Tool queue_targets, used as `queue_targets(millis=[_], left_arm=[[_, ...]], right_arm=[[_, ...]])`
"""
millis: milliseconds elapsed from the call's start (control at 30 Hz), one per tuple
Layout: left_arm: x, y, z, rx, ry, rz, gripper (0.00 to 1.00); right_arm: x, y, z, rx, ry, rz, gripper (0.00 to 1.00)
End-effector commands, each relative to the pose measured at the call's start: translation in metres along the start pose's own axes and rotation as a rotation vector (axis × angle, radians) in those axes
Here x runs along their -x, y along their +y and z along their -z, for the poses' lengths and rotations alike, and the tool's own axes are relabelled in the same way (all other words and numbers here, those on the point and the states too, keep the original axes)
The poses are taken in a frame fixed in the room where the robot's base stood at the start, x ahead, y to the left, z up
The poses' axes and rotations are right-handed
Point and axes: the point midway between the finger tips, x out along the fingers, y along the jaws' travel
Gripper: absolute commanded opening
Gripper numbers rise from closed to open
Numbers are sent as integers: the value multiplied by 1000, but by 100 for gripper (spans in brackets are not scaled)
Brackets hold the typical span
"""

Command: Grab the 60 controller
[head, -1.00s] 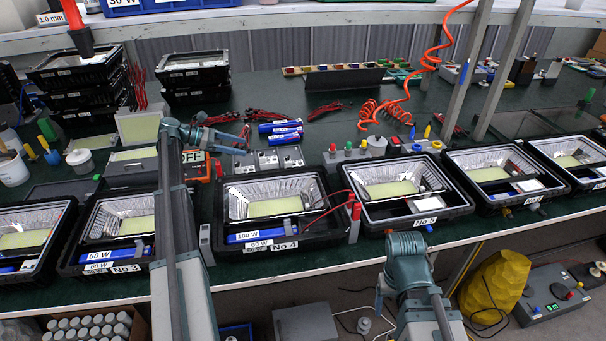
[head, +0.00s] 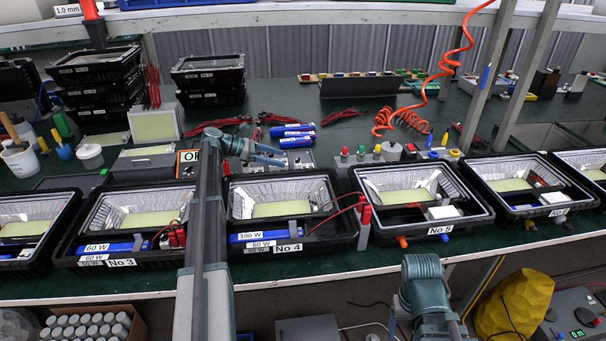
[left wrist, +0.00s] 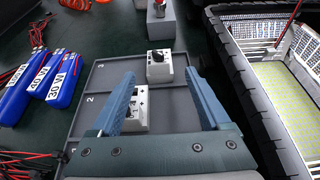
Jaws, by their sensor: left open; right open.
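Several loose blue controllers (head: 292,134) lie side by side on the green bench behind the housings. In the left wrist view three of them (left wrist: 40,85) lie left of my gripper; their labels are slanted, the nearest reading 30 W. A blue controller labelled 60 W (head: 112,247) also sits in the front of housing No 3. My left gripper (head: 272,154) is open and empty, in front of the loose controllers and above a grey numbered tray (left wrist: 100,78); its fingers (left wrist: 160,78) show apart over white blocks. My right arm is low at the front; its jaws are not visible.
Black housings line the front edge, among them No 4 (head: 333,226) and No 5 (head: 480,222). Red-black leads (head: 215,124) lie left of the loose controllers. An orange coiled hose (head: 400,118) and grey posts stand to the right. Stacked housings (head: 208,80) stand behind.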

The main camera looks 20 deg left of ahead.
Motion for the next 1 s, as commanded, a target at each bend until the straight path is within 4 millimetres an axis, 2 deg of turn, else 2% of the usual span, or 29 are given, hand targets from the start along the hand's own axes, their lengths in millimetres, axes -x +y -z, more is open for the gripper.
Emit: queue_targets(millis=[367,700,933,1000], left_arm=[[-13,0,1,0,0,1,80],[-56,2,4,0,0,1,80],[-57,3,2,0,0,0,80],[-57,3,2,0,0,0,67]], right_arm=[[-6,-1,0,0,0,0,74],[-25,-2,2,0,0,0,74],[-24,-2,1,0,0,0,74],[-24,-2,1,0,0,0,74]])
